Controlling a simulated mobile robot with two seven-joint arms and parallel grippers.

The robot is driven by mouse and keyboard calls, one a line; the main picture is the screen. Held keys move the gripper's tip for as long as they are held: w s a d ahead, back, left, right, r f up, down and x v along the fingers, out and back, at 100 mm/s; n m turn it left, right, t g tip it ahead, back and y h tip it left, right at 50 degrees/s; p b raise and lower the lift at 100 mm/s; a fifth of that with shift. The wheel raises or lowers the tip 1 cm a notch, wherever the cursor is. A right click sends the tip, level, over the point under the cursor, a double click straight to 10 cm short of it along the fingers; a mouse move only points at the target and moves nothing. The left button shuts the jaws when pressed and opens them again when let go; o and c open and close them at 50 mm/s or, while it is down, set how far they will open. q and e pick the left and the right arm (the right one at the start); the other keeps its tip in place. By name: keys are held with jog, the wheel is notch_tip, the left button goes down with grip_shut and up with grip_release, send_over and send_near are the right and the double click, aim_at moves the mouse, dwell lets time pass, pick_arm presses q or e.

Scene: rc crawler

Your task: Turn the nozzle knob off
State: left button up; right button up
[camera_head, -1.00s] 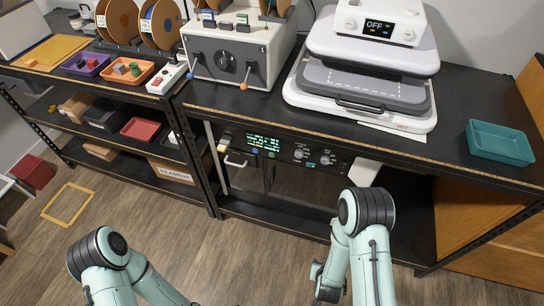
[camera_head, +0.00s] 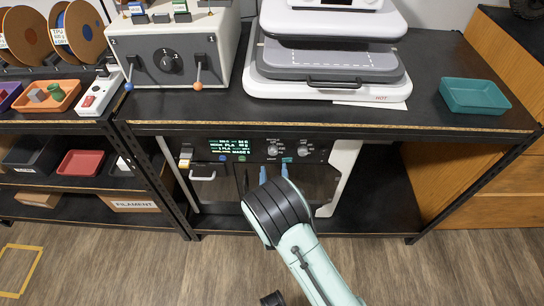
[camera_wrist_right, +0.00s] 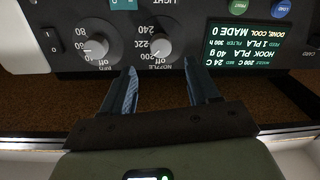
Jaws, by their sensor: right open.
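The nozzle knob (camera_head: 272,151) is a grey dial on the dark front panel of the printer under the shelf top. In the right wrist view, which is upside down, the nozzle knob (camera_wrist_right: 160,47) shows its scale and an "off" mark; its pointer seems to be near 200. My right gripper (camera_head: 273,172) is open, its blue fingers just below the knob in the head view. In the wrist view the right gripper (camera_wrist_right: 161,84) has its fingers spread to either side of the knob's line, empty and apart from it.
A similar bed knob (camera_head: 304,150) sits close to the right. A lit screen (camera_head: 233,149) is on the left of the panel. The black shelf top (camera_head: 220,112) overhangs the panel. A white frame post (camera_head: 343,170) stands at the right.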

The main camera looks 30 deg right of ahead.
aim_at(273, 153)
jog(key=x, duration=0.6)
jog(key=shift+w+d+b, duration=0.15)
jog(key=shift+w+b, duration=0.15)
jog(key=shift+w, duration=0.1)
pick_arm(q)
jog(key=shift+w+a+f, duration=0.3)
jog(key=shift+w+f, duration=0.1)
jog(key=shift+w, duration=0.15)
pick_arm(e)
jog(key=c, duration=1)
jog(key=shift+c, duration=0.2)
pick_arm(q)
jog(key=shift+s+r, duration=0.1)
pick_arm(e)
jog(key=n+p, duration=0.2)
jog(key=n, duration=0.2)
pick_arm(q)
jog(key=shift+g, duration=0.5)
jog(key=shift+s+d+r+p, duration=0.35)
jog(key=shift+s+r+p, duration=0.1)
jog(key=shift+s+r, duration=0.45)
jog(key=shift+s+d+r+p, duration=0.3)
jog(key=shift+s+r+p, duration=0.1)
jog(key=shift+s+r, duration=0.45)
pick_arm(e)
jog(key=shift+n, duration=2.4)
pick_arm(q)
jog(key=shift+r, duration=0.1)
pick_arm(e)
jog(key=shift+g, duration=0.3)
